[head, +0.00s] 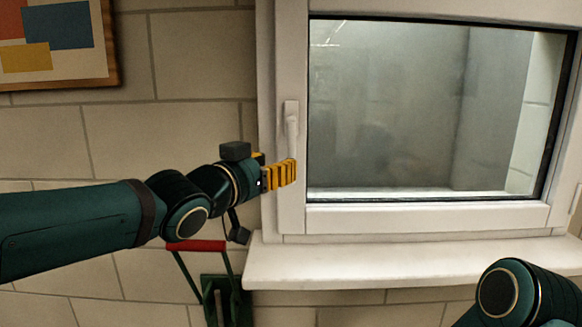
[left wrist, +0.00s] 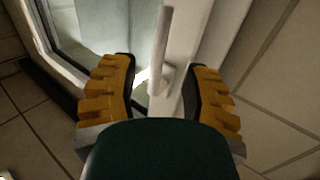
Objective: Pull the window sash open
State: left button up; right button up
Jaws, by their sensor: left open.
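The white window sash (head: 420,214) with its glass fills the upper right of the head view and looks closed in its frame (head: 268,70). A white lever handle (head: 293,125) sits on the sash's left stile, its lever hanging down. My left gripper (head: 284,174), with yellow ridged fingers, is at the stile by the handle's lower end. In the left wrist view the handle (left wrist: 161,45) shows between the two spread fingers of the gripper (left wrist: 162,95); I cannot tell if either touches it. My right gripper is out of view.
A white sill (head: 400,262) juts out below the window. A green item with a red bar (head: 196,246) is below my left arm. A framed picture (head: 55,42) hangs on the tiled wall at upper left. Part of my right arm is at lower right.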

aim_at(291, 158)
pick_arm(q)
jog(key=shift+b+x, duration=0.55)
jog(key=shift+x, duration=2.55)
grip_shut()
